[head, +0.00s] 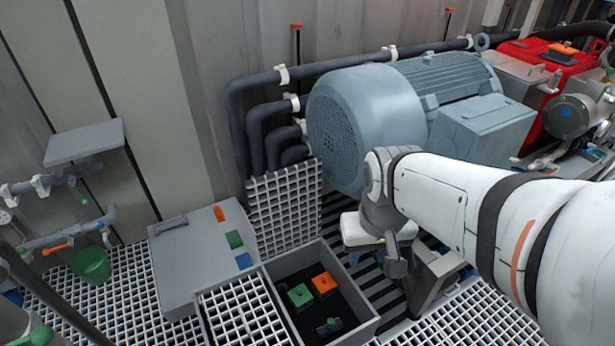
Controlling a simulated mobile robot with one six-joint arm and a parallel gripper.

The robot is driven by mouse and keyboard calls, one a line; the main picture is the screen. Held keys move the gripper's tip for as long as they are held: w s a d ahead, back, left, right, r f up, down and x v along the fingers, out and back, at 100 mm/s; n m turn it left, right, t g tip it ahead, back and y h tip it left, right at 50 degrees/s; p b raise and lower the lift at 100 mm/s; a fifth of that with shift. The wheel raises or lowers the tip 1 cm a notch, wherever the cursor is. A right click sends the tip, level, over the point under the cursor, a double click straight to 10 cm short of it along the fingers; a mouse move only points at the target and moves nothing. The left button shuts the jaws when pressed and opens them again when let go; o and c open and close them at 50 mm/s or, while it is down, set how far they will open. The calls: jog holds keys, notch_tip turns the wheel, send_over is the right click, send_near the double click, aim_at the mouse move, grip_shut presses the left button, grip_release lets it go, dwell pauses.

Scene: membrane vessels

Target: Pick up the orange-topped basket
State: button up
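A small block-like item with an orange top (325,283) sits inside an open dark bin (371,318) set in the grated floor. It looks like the orange-topped basket, but its sides are mostly hidden. A similar green-topped item (299,295) stands just left of it. My gripper (396,264) hangs at the end of the white arm, above and to the right of the bin, apart from the orange-topped item. Its fingers are too small and turned away to tell if they are open.
A grey-green item (329,327) lies at the bin's front. A white grating (243,318) covers the area left of it, and another leans behind (285,210). A large grey-blue motor (360,120) stands behind my arm.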

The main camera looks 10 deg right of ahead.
jog(key=shift+o, duration=1.2)
jog(key=shift+w+d+f, duration=0.1)
jog(key=shift+w+f, duration=0.1)
jog(key=shift+w, duration=0.2)
jog(key=n+t+b, duration=0.2)
jog(key=t+b, duration=0.1)
jog(key=b, duration=0.5)
send_over(325, 279)
jog(key=s+d, duration=0.1)
jog(key=s, duration=0.2)
notch_tip(325, 279, down, 42)
jog(key=shift+t+y, duration=0.6)
jog(key=shift+t, duration=0.1)
jog(key=w+f+b, duration=0.1)
jog(key=f+b, duration=0.1)
jog(key=f, duration=0.6)
jog(key=f+b, duration=0.2)
jog(key=f, duration=0.7)
jog(key=w+a+f+b, duration=0.1)
jog(key=f+b, duration=0.1)
jog(key=f, duration=0.7)
jog(key=shift+w+f, duration=0.15)
jog(key=shift+w, duration=0.15)
grip_shut()
